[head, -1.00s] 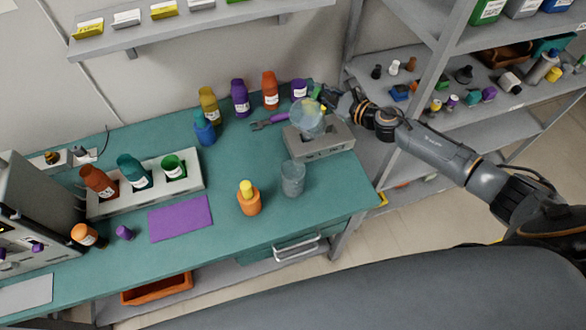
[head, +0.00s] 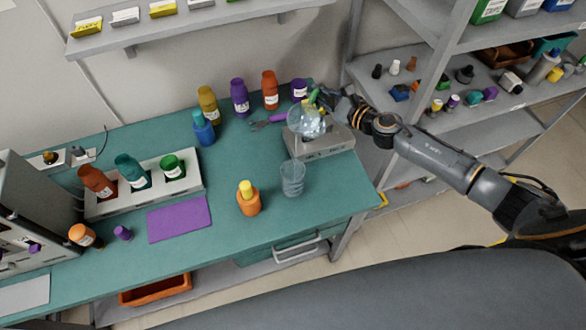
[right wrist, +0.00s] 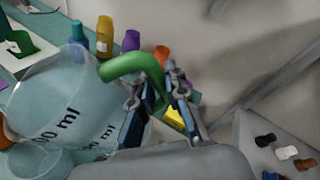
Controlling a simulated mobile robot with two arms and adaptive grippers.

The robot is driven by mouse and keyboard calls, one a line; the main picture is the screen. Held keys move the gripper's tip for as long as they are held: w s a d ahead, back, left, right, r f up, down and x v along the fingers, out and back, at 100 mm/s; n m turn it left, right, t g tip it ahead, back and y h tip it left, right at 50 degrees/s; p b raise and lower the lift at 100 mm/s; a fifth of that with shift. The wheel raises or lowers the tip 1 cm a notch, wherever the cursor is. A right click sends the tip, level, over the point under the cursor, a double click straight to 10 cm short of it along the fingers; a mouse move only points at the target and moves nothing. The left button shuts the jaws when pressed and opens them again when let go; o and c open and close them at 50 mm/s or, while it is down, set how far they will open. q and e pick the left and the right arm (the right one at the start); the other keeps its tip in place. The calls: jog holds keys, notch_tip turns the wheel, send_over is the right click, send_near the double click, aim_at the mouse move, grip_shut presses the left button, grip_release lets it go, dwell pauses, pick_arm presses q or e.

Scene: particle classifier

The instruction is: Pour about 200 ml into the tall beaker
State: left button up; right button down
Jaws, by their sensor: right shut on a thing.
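My right gripper (head: 322,98) is shut on the green handle (right wrist: 135,66) of a clear jug (head: 306,123). The jug is held above the table's right part, tilted, with its mouth towards the front. The right wrist view shows the jug (right wrist: 60,100) large, with black "ml" marks; the liquid level in it is unclear. The tall beaker (head: 292,180) is clear and stands upright on the table, in front of and below the jug. Part of a clear vessel, seemingly this beaker, shows in the right wrist view (right wrist: 35,162). My left gripper is out of view.
A grey box-like stand (head: 325,147) is just behind the beaker. An orange bottle with a yellow cap (head: 249,202) stands to its left. Several coloured bottles line the back, with a blue one (head: 203,130) nearer. A purple mat (head: 180,218) lies further left.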

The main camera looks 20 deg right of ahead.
aim_at(316, 92)
jog(key=shift+s+a+r+n+t+b, duration=0.4)
jog(key=shift+n+b, duration=0.3)
jog(key=shift+b, duration=0.3)
dwell(0.7)
jog(key=shift+s+a+r+n+t+b, duration=0.1)
jog(key=shift+s+a+n+t+b, duration=0.2)
jog(key=shift+n+t+b, duration=0.7)
dwell(1.2)
jog(key=shift+s+a+r+n+b, duration=0.2)
jog(key=shift+r+n+b, duration=0.1)
jog(key=shift+r+b, duration=0.2)
jog(key=shift+s+a+r+n+b, duration=0.1)
jog(key=shift+s+r+n+b, duration=0.15)
jog(key=shift+r+b, duration=0.2)
dwell(1.8)
